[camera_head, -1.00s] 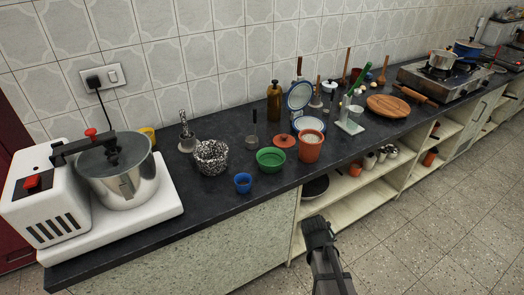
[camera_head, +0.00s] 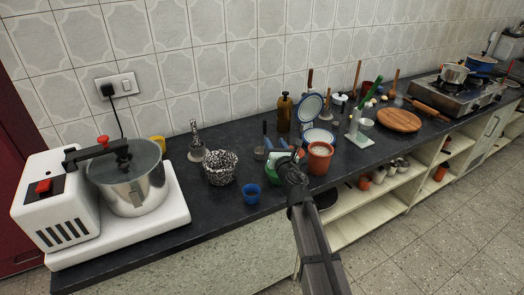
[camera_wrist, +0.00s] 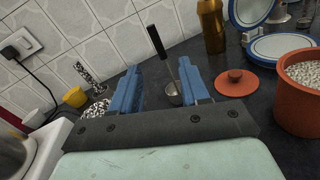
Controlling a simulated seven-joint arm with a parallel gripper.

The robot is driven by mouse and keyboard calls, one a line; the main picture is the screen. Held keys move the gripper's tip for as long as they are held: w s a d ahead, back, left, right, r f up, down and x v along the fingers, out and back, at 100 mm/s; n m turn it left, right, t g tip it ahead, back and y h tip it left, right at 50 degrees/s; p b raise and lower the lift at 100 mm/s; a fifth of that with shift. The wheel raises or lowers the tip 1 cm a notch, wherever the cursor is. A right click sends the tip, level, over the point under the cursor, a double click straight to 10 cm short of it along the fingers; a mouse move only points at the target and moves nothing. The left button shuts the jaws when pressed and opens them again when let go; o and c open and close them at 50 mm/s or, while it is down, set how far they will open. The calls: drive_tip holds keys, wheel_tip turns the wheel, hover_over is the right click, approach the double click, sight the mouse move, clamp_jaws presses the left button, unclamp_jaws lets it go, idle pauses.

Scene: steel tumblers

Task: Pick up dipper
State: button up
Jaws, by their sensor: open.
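The dipper is a small steel cup with an upright black handle. In the wrist view its cup (camera_wrist: 173,99) and handle (camera_wrist: 156,42) show between my two blue fingers, closer to the right one. My gripper (camera_wrist: 159,67) is open and empty. In the head view my gripper (camera_head: 274,136) reaches over the counter's front edge, low above the counter. Whether the fingers are level with the dipper I cannot tell.
A speckled basket (camera_head: 220,168) and a blue cup (camera_head: 251,193) are at left. A red lid (camera_wrist: 236,83) and brown bottle (camera_wrist: 212,25) stand nearby.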

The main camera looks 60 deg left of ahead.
sight(265, 128)
drive_tip(key=a+n, duration=0.1)
drive_tip(key=a, duration=0.2)
drive_tip(key=w+a, duration=0.1)
drive_tip(key=a, duration=0.1)
drive_tip(key=a+n, duration=0.1)
drive_tip(key=a, duration=0.2)
drive_tip(key=shift+w+a+n+g, duration=0.15)
drive_tip(key=shift+a+n+g, duration=0.15)
drive_tip(key=shift+a, duration=0.05)
drive_tip(key=shift+x, duration=2.6)
drive_tip(key=shift+w+d+f, duration=0.1)
drive_tip(key=shift+w, duration=0.1)
drive_tip(key=shift+c, duration=0.3)
clamp_jaws()
